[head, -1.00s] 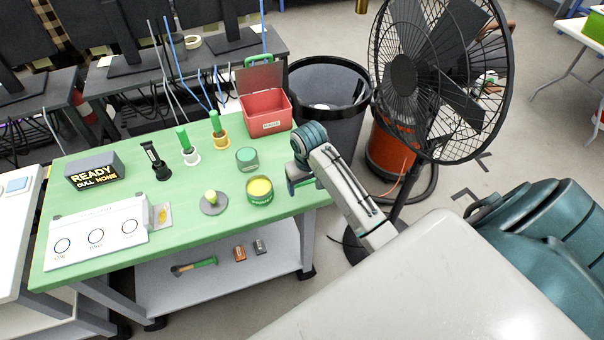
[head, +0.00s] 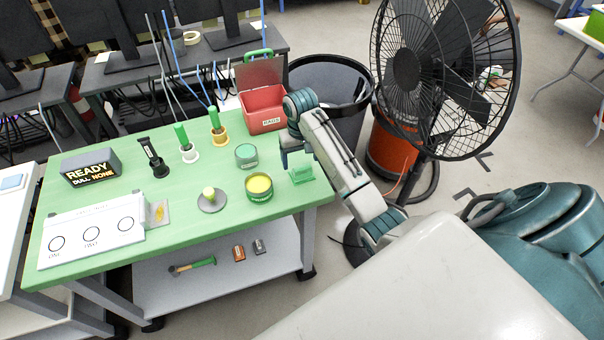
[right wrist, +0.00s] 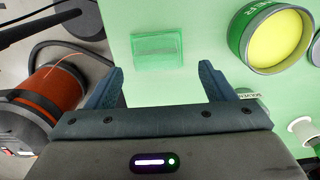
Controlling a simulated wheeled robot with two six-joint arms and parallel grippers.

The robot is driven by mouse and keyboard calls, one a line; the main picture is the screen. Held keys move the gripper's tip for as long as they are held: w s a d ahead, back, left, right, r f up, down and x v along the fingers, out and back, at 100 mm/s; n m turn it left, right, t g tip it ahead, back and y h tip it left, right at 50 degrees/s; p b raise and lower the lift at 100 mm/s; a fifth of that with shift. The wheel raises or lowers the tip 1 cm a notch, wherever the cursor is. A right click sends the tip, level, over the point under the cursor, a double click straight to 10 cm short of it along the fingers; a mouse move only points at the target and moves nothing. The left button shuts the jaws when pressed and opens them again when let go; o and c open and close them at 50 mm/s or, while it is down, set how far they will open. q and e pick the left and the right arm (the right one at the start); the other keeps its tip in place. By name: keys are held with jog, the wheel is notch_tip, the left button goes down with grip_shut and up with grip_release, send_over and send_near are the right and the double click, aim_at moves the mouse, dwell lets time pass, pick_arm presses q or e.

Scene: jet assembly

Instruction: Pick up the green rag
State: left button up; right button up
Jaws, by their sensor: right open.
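The green rag (head: 301,174) lies on the right end of the green table, near its edge. My right gripper (head: 294,158) is just behind the rag in the head view. In the right wrist view its two fingers (right wrist: 163,75) are apart and empty, with the rag beyond their tips, roughly centred between them. I cannot tell the exact height above the table. My left gripper is not in view.
A yellow-topped tin (head: 259,187) and a smaller green tin (head: 246,155) stand left of the rag. An open red box (head: 264,110) labelled RAGS is behind. A black bin (head: 331,78) and a large fan (head: 442,70) stand beyond the table's right end.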

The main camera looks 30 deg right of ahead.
aim_at(302, 167)
jog(key=f, duration=0.1)
jog(key=f+p, duration=0.1)
jog(key=f, duration=0.1)
jog(key=shift+d+f, duration=0.2)
jog(key=shift+f, duration=0.7)
jog(key=c, duration=0.8)
jog(key=shift+r, duration=0.15)
notch_tip(302, 167, up, 7)
jog(key=shift+w+r+b, duration=0.1)
jog(key=shift+r+b, duration=0.1)
jog(key=shift+b, duration=0.6)
jog(key=shift+r+p, duration=0.8)
jog(key=shift+p, duration=0.05)
jog(key=shift+r, duration=0.45)
